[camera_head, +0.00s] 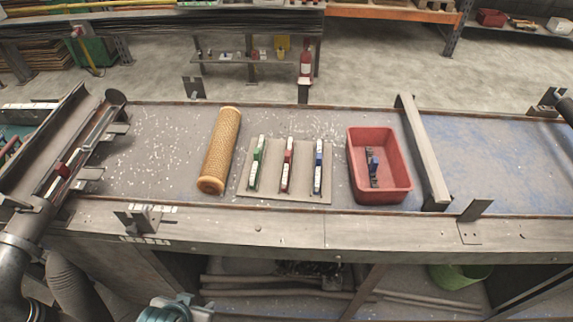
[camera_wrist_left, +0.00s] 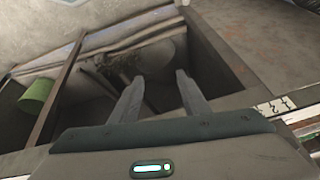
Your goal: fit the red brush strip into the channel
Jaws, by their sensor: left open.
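A red-and-white strip (camera_head: 287,165), which looks like the red brush strip, sits upright in the middle of a flat grey board (camera_head: 268,191). A green one (camera_head: 257,163) stands to its left and a blue one (camera_head: 318,166) to its right. I cannot tell which part is the channel. My left gripper (camera_head: 178,308) is at the bottom edge of the head view, in front of the bench and well away from the strips. In the left wrist view its two fingers (camera_wrist_left: 158,82) are apart with nothing between them. My right gripper is not in view.
A tan mesh tube (camera_head: 220,148) lies left of the board. A red bin (camera_head: 354,189) on the right holds a dark piece with blue on it. A raised bar (camera_head: 424,150) crosses the bench beyond the bin. The bench's front rail (camera_head: 290,228) stands between my left gripper and the board.

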